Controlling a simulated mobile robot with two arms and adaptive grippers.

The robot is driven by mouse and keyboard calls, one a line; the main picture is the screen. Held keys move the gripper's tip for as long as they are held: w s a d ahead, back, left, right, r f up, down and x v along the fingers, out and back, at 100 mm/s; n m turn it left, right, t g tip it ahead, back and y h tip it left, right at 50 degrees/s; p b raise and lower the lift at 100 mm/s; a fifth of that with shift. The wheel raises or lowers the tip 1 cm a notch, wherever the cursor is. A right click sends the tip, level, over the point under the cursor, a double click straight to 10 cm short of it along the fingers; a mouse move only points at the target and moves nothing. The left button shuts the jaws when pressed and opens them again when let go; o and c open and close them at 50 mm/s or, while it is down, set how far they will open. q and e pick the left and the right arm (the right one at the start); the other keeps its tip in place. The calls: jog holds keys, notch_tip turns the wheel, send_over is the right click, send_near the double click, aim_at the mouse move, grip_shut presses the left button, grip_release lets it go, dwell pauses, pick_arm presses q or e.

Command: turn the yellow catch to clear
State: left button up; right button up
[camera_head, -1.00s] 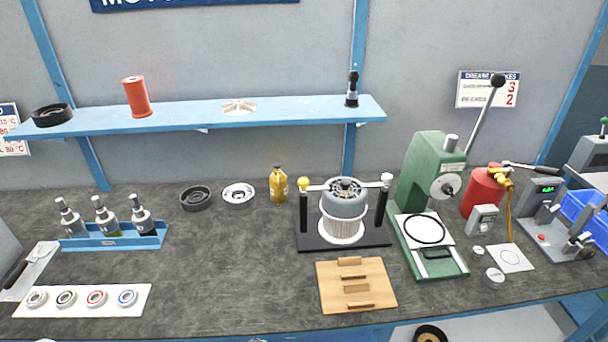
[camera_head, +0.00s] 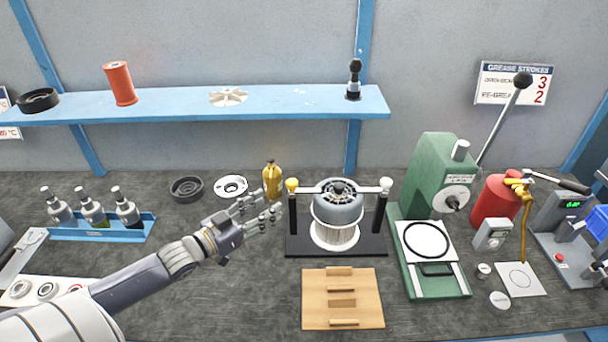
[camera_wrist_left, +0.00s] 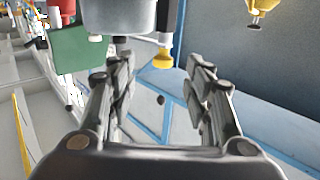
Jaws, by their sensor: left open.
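The yellow catch (camera_head: 292,185) is a small knob on top of the left black post of the motor stand (camera_head: 291,226). It also shows in the left wrist view (camera_wrist_left: 163,59), beyond the open fingers. A white catch (camera_head: 385,184) tops the right post. Between the posts sits a grey motor (camera_head: 338,203) with a white ribbed lower part. My left gripper (camera_head: 264,207) is open and empty, just left of the yellow catch and apart from it. In the left wrist view my left gripper (camera_wrist_left: 160,95) has its fingers spread. My right gripper is not in view.
A yellow bottle (camera_head: 272,180) stands close behind my left gripper. A wooden board (camera_head: 315,313) lies in front of the stand. A green press (camera_head: 431,170) stands to its right. The shelf (camera_head: 290,100) runs above the bench.

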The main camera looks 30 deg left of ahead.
aim_at(287, 184)
pick_arm(q)
jog(key=shift+t, duration=0.3)
jog(key=x, duration=0.3)
jog(key=r+p+x, duration=0.1)
jog(key=x, duration=0.5)
jog(key=shift+w+a+r, duration=0.25)
jog(key=shift+w+r, duration=0.1)
jog(key=shift+w, duration=0.05)
jog(key=shift+w+d, duration=0.15)
jog(key=shift+w, duration=0.25)
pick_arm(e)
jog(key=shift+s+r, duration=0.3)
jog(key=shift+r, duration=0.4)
pick_arm(q)
jog(key=shift+c, duration=0.3)
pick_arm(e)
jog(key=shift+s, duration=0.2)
pick_arm(q)
grip_shut()
